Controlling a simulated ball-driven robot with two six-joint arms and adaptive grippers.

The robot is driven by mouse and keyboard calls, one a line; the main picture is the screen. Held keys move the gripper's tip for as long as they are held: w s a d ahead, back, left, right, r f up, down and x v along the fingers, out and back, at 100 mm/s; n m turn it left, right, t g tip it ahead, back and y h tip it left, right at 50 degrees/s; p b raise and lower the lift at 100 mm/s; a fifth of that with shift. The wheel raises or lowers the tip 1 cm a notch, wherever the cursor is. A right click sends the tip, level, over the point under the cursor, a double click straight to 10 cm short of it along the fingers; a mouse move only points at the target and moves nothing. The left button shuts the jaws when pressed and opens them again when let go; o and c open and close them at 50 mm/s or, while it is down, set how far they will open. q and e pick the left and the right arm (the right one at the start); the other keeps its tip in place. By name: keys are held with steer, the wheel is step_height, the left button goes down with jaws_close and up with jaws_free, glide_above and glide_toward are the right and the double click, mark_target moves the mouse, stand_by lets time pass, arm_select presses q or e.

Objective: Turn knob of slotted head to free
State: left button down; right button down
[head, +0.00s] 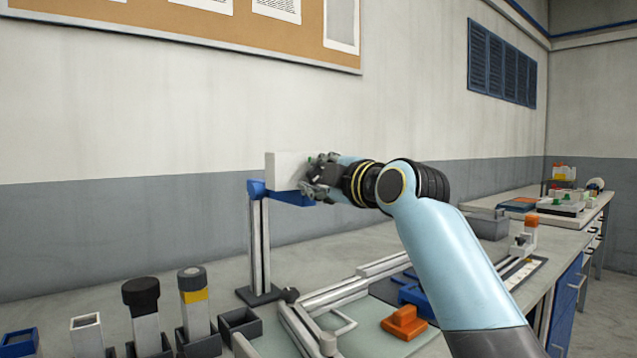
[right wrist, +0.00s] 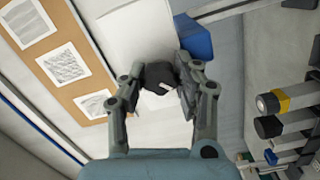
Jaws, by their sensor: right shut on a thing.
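The head is a white block (head: 285,170) on a blue bracket (head: 290,197), held up by a grey upright post (head: 266,245). In the right wrist view its white face (right wrist: 130,35) fills the top middle. A dark round knob (right wrist: 158,76) with a pale mark stands on that face. My right gripper (head: 318,180) is at the right side of the block, its two fingers shut on the knob from opposite sides. In the head view the gripper hides the knob. I cannot make out a slot. My left gripper is out of view.
Black-capped (head: 141,295) and yellow-banded (head: 193,285) posts stand in dark holders at the front left. Grey rails (head: 340,295) and an orange block (head: 404,322) lie on the bench below my right arm. The wall is behind.

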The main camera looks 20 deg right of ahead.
steer(key=n, duration=0.2)
steer(key=n+b, duration=0.1)
steer(key=n, duration=0.2)
steer(key=shift+f+n+b, duration=0.2)
steer(key=shift+n+b, duration=0.7)
steer(key=shift+n, duration=1.7)
steer(key=c, duration=0.9)
jaws_free()
steer(key=shift+r, duration=0.1)
